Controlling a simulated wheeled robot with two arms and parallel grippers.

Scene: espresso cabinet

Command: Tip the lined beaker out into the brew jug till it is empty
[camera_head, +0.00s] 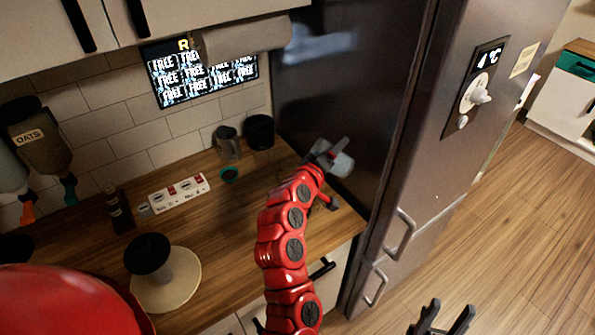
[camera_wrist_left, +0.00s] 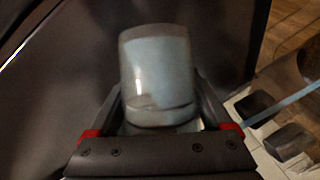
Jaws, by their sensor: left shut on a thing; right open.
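My left gripper (camera_head: 326,154) is at the end of the red arm, above the right end of the counter beside the fridge. It is shut on a clear greyish beaker (camera_head: 342,164), which looks tilted in the head view. In the left wrist view the beaker (camera_wrist_left: 158,65) stands out between the fingers (camera_wrist_left: 158,120); its lines and contents cannot be made out. A smoky grey jug (camera_head: 228,144), likely the brew jug, stands on the counter by the tiled wall, left of the beaker and apart from it. My right gripper (camera_head: 446,318) is open and empty, low at the bottom right.
A black canister (camera_head: 259,132) stands right of the jug, and a small green-rimmed round item (camera_head: 230,174) lies in front. The dark fridge (camera_head: 395,130) bounds the right.

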